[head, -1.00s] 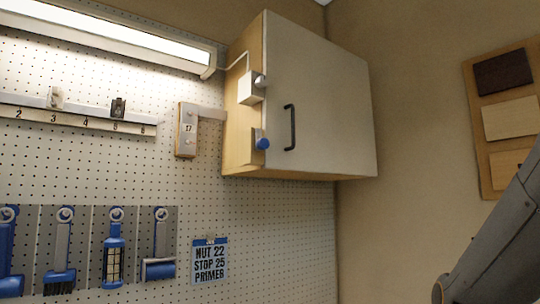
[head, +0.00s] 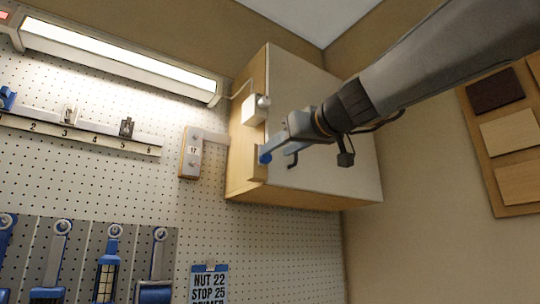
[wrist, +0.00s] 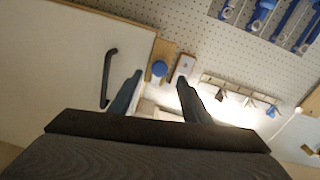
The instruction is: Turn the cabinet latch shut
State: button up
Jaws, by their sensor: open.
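The cabinet (head: 330,178) hangs on the wall, its pale door shut or nearly so in the head view. Its latch has a round blue knob (head: 265,158) at the door's left edge, below a small white box. My gripper (head: 273,149) reaches in from the right, its fingertips close to the knob and partly hiding the latch. In the wrist view my open gripper (wrist: 159,78) has a finger on either side of the blue knob (wrist: 159,68) in the picture. I cannot tell whether the fingers touch it. The latch plate's angle is unclear.
A dark door handle (wrist: 108,77) stands out beside my gripper. The white box (head: 254,109) with a cable sits above the latch. Sample boards (head: 508,133) hang on the right wall.

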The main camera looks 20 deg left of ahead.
aim_at(268, 156)
jog(key=p+x, duration=0.1)
jog(key=x, duration=0.4)
jog(key=shift+w, duration=0.1)
jog(key=c, duration=1)
jog(key=shift+c, duration=0.2)
